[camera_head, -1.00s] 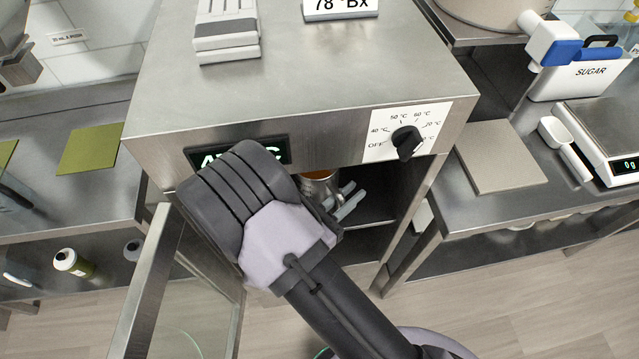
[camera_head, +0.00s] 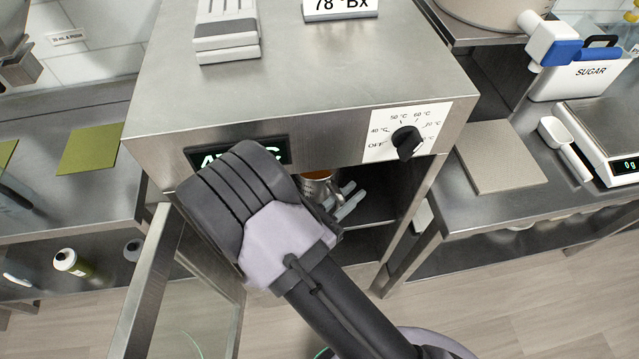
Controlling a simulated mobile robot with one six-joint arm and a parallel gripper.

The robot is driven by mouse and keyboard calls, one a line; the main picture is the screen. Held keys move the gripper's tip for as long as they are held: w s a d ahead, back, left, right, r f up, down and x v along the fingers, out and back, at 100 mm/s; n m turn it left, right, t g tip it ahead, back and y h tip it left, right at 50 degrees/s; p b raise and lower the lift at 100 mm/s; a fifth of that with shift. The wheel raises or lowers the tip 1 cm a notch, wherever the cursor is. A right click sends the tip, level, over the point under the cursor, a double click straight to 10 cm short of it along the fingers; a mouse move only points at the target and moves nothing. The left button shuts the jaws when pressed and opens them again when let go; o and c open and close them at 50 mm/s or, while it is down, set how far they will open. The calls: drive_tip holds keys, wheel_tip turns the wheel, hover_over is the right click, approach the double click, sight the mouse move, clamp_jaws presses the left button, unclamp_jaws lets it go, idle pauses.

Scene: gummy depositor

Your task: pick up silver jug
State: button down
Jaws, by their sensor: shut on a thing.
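The silver jug (camera_head: 314,187) is inside the steel heating cabinet, just below its front panel. Orange contents show at its top, and my arm hides its left part. My gripper (camera_head: 347,202) reaches into the cabinet opening from the front. Its pale grey fingers are at the right side of the jug and are shut on it, though the contact itself is partly hidden.
The cabinet (camera_head: 300,90) has a dial (camera_head: 407,142) on its front. Its glass door (camera_head: 150,290) stands open at the left. The right side wall of the opening is close to my gripper. A counter with a scale (camera_head: 600,130) is at the right.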

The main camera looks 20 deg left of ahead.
drive_tip(key=shift+r, duration=0.1)
idle(0.4)
drive_tip(key=s+r+p, duration=0.2)
drive_tip(key=s, duration=0.6)
drive_tip(key=s+r+p, duration=0.2)
drive_tip(key=s+p, duration=0.1)
drive_tip(key=s, duration=0.5)
drive_tip(key=shift+a+r, duration=0.35)
drive_tip(key=shift+r, duration=0.05)
drive_tip(key=c, duration=1.9)
unclamp_jaws()
clamp_jaws()
drive_tip(key=shift+s+d, duration=0.1)
